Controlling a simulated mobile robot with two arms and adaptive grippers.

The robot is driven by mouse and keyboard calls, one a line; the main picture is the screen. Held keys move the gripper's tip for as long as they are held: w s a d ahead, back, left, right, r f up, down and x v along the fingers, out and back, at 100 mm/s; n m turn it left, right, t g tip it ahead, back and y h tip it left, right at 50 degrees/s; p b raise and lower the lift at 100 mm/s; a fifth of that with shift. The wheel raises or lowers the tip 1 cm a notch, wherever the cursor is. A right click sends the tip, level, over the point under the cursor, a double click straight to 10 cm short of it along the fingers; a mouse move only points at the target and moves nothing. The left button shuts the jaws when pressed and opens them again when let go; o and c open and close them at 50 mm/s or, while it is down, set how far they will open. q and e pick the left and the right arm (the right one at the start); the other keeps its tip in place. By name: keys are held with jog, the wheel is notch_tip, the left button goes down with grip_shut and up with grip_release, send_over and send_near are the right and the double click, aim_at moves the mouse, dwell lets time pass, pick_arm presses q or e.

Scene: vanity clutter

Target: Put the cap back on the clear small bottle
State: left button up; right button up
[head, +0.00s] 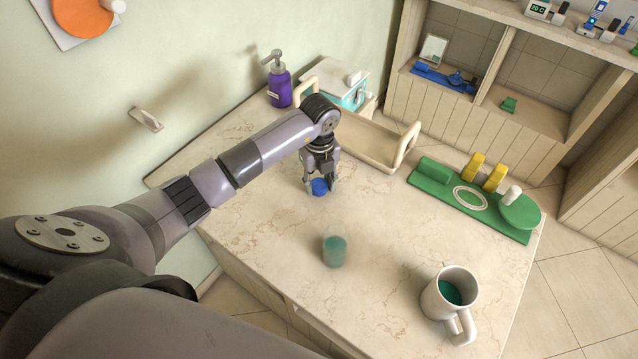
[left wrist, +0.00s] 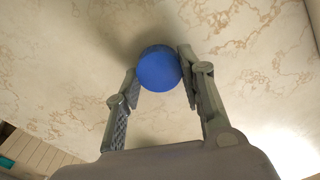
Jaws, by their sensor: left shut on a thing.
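The clear small bottle (head: 335,251) stands on the marble counter, in front of my left gripper in the head view. It is see-through, with teal contents and an uncovered top. My left gripper (head: 320,184) points down and is shut on a round blue cap (head: 320,188). In the left wrist view the cap (left wrist: 159,69) sits between the fingertips of the gripper (left wrist: 159,80). The cap is close to the counter; I cannot tell whether it touches it. My right gripper is not in view.
A white mug (head: 449,294) with teal contents stands at the front right. A green mat (head: 474,207) with yellow and green items lies at the right. A beige tray (head: 367,142), purple pump bottle (head: 280,84) and white-teal box (head: 335,82) stand behind. The counter around the bottle is clear.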

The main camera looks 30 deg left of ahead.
pick_arm(q)
notch_tip(320, 180, up, 10)
jog(key=b, duration=0.2)
notch_tip(320, 180, up, 10)
jog(key=p, duration=0.1)
send_over(320, 184)
jog(key=shift+s, duration=0.15)
dwell(0.3)
jog(key=s+d+f+n, duration=0.1)
jog(key=s+d+n, duration=0.2)
jog(key=s+n, duration=0.4)
jog(key=s+d+f+n, duration=0.1)
jog(key=s+d+n, duration=0.2)
jog(key=s+n, duration=0.5)
jog(key=n, duration=1)
jog(key=shift+d+f+n, duration=0.25)
jog(key=shift+f+n, duration=0.1)
jog(key=shift+n, duration=0.05)
